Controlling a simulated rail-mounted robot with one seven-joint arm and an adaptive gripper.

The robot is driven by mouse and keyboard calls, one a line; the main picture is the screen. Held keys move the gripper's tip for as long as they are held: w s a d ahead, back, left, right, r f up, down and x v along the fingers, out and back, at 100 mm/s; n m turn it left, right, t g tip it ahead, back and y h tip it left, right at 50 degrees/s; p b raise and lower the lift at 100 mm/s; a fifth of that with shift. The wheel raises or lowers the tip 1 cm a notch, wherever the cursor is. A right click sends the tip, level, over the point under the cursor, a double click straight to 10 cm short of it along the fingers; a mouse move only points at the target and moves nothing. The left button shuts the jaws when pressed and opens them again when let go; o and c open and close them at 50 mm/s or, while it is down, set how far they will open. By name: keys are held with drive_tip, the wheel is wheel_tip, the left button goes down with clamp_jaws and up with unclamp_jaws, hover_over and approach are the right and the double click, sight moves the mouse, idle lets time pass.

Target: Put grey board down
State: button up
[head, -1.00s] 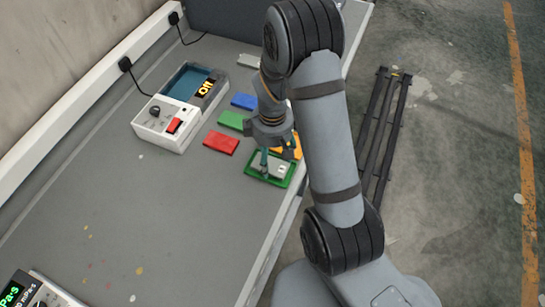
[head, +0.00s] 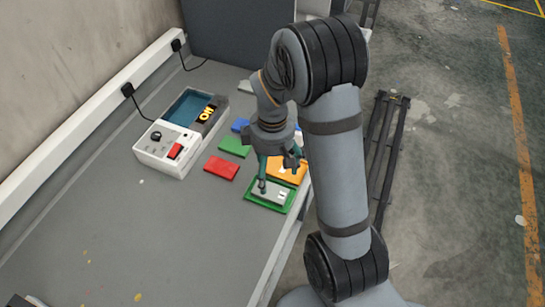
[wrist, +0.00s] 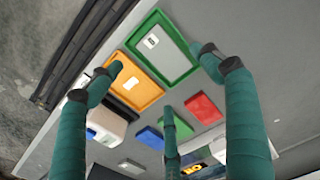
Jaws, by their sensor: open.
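The grey board (head: 273,190) lies flat inside the green-rimmed tray (head: 285,209) near the bench's front edge. In the wrist view the board (wrist: 166,58) sits within the green rim (wrist: 190,76), a small white label on it. My gripper (head: 277,174) is open with its teal fingers spread over the tray area. In the wrist view the open gripper (wrist: 160,66) has one fingertip over the orange tray (wrist: 137,90) and one by the green tray's right side. No finger appears closed on the board; exact fingertip contact cannot be told.
Red (head: 221,168), green (head: 234,146) and blue (head: 240,125) boards lie behind the tray. A white device (head: 165,150) with a lit display stands at the back left. The bench front left (head: 150,240) is mostly clear.

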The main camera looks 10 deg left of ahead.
wheel_tip(320, 180, up, 6)
hover_over(272, 187)
drive_tip(key=shift+d, duration=0.1)
idle(0.5)
wheel_tip(272, 187, down, 13)
drive_tip(key=shift+s+r, duration=0.1)
drive_tip(key=shift+f+b, duration=0.35)
drive_tip(key=shift+r+p, duration=0.35)
drive_tip(key=shift+r, duration=0.05)
